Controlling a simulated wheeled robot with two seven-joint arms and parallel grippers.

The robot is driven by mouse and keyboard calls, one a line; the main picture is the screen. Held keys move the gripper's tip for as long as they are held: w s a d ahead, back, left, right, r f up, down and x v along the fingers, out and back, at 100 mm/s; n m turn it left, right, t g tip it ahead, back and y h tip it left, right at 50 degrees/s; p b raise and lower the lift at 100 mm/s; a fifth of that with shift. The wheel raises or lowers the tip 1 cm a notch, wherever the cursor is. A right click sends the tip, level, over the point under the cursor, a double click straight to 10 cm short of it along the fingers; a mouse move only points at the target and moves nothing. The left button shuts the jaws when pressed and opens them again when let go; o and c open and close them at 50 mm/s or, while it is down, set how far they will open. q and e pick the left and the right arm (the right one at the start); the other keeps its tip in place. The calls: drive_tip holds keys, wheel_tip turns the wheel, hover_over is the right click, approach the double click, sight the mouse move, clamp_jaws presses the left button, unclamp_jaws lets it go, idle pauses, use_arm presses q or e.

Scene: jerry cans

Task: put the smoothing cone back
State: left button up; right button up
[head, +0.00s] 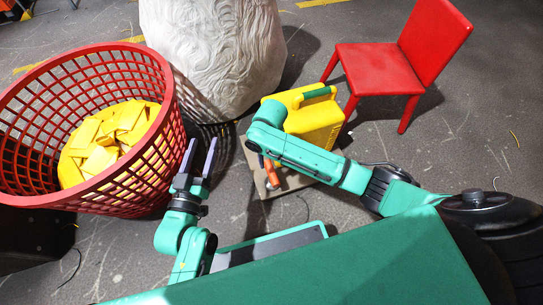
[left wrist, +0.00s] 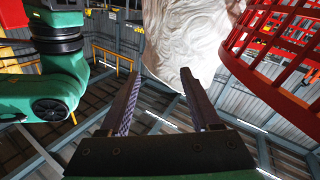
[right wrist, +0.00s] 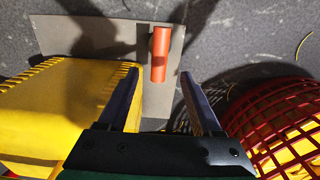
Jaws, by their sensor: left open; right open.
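I cannot pick out a thing that is clearly the smoothing cone. An orange cylinder (head: 271,172) lies on a flat grey-brown board (head: 283,186) on the floor, partly hidden by my right arm. The cylinder (right wrist: 159,53) and board (right wrist: 70,38) also show in the right wrist view. My right gripper (right wrist: 160,74) is open and empty, with the cylinder ahead between its fingers and apart from them. In the head view its fingers are mostly hidden. My left gripper (head: 201,145) is open and empty beside the basket. In the left wrist view its fingers (left wrist: 162,73) point up.
A red mesh basket (head: 168,120) with yellow pieces (head: 110,135) stands at left. A large white textured object (head: 215,45) stands behind. A yellow jerry can (head: 315,118) stands close to the board. A red chair (head: 378,65) is at back right. Floor at right is clear.

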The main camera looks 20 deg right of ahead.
drive_tip(key=shift+r, duration=0.3)
drive_tip(key=shift+s+a+f, duration=0.1)
drive_tip(key=shift+a+f, duration=0.05)
drive_tip(key=shift+a, duration=0.15)
drive_tip(key=s+a+n+t+y, duration=0.1)
drive_tip(key=a+n+t+y, duration=0.1)
drive_tip(key=a+t+y, duration=0.65)
use_arm(q)
drive_tip(key=f, duration=0.1)
drive_tip(key=s+f, duration=0.1)
drive_tip(key=f+g, duration=0.1)
drive_tip(key=shift+s+d+f, duration=0.15)
drive_tip(key=shift+s, duration=0.25)
use_arm(e)
drive_tip(key=d+r+t, duration=0.2)
drive_tip(key=r+t, duration=0.1)
drive_tip(key=r, duration=0.3)
drive_tip(key=d+r+m+t+h, duration=0.1)
drive_tip(key=d+r+t, duration=0.1)
drive_tip(key=r+t, duration=0.2)
drive_tip(key=shift+s+d+r, duration=0.35)
drive_tip(key=shift+s+r, duration=0.05)
drive_tip(key=shift+r, duration=0.45)
